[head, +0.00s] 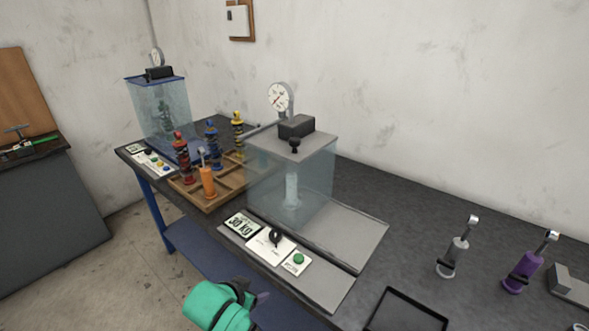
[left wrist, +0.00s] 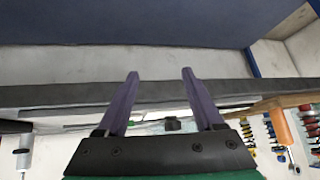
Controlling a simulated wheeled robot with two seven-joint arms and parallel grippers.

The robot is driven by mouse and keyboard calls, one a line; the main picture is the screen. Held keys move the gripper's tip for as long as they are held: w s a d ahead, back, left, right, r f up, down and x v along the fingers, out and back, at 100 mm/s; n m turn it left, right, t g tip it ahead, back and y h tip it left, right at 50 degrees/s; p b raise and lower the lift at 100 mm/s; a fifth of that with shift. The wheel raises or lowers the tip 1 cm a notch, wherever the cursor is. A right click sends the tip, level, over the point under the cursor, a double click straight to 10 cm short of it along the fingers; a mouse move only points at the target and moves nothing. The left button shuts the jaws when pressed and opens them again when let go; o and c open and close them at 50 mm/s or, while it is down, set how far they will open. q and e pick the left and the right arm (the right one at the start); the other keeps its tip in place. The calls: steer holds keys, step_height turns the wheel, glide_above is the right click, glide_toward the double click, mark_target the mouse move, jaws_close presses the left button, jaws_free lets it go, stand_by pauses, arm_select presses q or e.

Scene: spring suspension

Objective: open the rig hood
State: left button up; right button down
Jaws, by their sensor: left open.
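The near rig's hood (head: 312,185) is a clear box with a grey top and a small black knob (head: 295,147) at its front. It stands down over a pale cylinder (head: 292,190) on the grey rig base (head: 355,235). A second clear hood (head: 162,110) with a blue-edged top stands at the back left, also down. My left gripper (head: 262,297) is low in front of the bench edge, apart from the near hood. In the left wrist view its two purple fingers (left wrist: 160,73) are spread with nothing gripped between them. My right gripper is not in view.
A control panel (head: 270,246) with a 30 kg display, black knob and green button lies before the near hood. A wooden tray (head: 222,198) with several coil-over springs stands left of it. A grey damper (head: 453,256), purple damper (head: 524,270) and black tray (head: 405,312) are at right.

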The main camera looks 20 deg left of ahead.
arm_select(q)
steer(key=w+r+t, duration=0.3)
steer(key=w+r, duration=0.1)
steer(key=r, duration=0.4)
steer(key=w+r+t, duration=0.2)
steer(key=w+r, duration=0.1)
steer(key=r, duration=0.6)
steer(key=t+h, duration=0.2)
steer(key=t, duration=0.3)
glide_toward(292, 144)
steer(key=w+p, duration=0.1)
steer(key=w, duration=0.2)
steer(key=w+d+p, duration=0.1)
steer(key=w, duration=0.3)
steer(key=w+p, duration=0.1)
steer(key=w, duration=0.2)
steer(key=shift+w+d+p, duration=0.15)
steer(key=shift+w+p, duration=0.15)
steer(key=shift+w, duration=0.4)
steer(key=shift+f, duration=0.1)
jaws_close()
